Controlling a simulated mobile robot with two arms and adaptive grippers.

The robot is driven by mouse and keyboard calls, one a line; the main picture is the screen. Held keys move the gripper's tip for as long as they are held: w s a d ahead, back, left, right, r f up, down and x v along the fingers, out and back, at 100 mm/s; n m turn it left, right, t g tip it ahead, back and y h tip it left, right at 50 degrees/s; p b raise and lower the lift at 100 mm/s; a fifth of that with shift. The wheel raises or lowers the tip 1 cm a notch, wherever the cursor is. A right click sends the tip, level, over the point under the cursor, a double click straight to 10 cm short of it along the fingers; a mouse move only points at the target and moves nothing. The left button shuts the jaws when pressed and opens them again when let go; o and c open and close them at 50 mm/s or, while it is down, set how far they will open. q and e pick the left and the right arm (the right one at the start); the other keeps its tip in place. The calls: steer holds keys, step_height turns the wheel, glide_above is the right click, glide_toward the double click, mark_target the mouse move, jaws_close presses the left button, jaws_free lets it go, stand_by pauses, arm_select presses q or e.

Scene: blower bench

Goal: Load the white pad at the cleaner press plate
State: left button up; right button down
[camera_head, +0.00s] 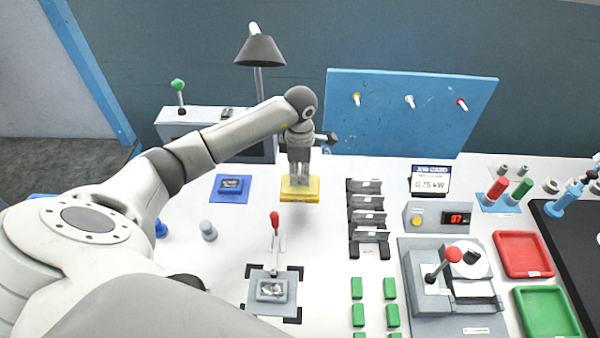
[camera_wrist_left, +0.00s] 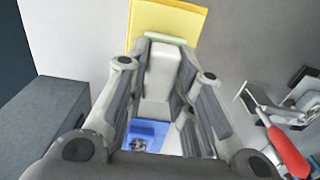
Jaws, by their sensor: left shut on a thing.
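My left gripper (camera_head: 300,180) points down over a yellow block-like pad (camera_head: 300,190) at the back middle of the bench. In the left wrist view, its fingers (camera_wrist_left: 165,80) are shut around a pale block, seemingly the white pad (camera_wrist_left: 160,72), with a light greenish edge. The yellow pad (camera_wrist_left: 170,18) shows beyond it. The fingers hide the held piece in the head view. A grey plate (camera_head: 252,290) with a red lever (camera_head: 275,222) stands front middle. Another red-knobbed press (camera_head: 430,292) stands at right. I cannot tell which is the cleaner press. My right gripper is out of view.
A blue mat (camera_head: 217,195) with a small part lies left of the gripper. Dark holders (camera_head: 367,218) stand in a column to the right, behind green blocks (camera_head: 390,288). A red tray (camera_head: 523,253) and green tray (camera_head: 546,312) are far right. A lamp (camera_head: 259,50) stands behind.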

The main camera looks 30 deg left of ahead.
mark_target(300, 172)
arm_select(q)
steer(key=shift+r+p, duration=1.3)
steer(key=shift+r, duration=1.25)
steer(key=shift+d+f, duration=0.1)
